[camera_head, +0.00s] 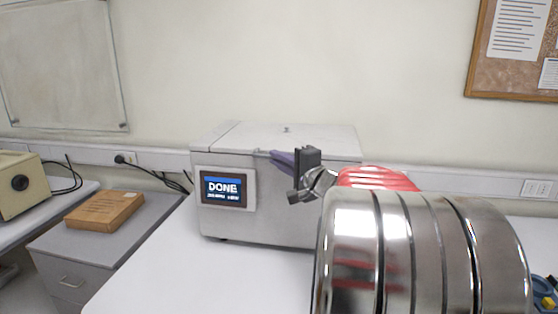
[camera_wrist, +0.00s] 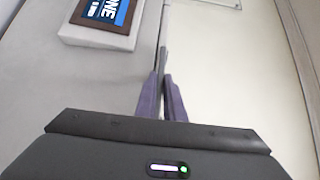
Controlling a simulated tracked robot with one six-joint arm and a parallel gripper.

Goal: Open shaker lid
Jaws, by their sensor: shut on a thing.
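The shaker (camera_head: 265,215) is a grey-white box on the white bench in the head view, with a screen (camera_head: 223,189) reading "DONE" on its front left. Its flat lid (camera_head: 290,136) lies closed on top. My gripper (camera_head: 274,157) is at the lid's front edge, near the middle. In the wrist view, its purple fingers (camera_wrist: 163,85) are closed together on the lid's edge (camera_wrist: 161,55), at the seam between the front face and the lid (camera_wrist: 215,60). The exact contact between the fingertips and the edge is small and partly hidden by the fingers.
My arm covers the right front of the shaker and bench. A brown box (camera_head: 104,211) sits on a grey cabinet (camera_head: 70,262) at left, beside a beige device (camera_head: 22,184). The bench top (camera_head: 165,270) is clear at front left. The wall stands close behind the shaker.

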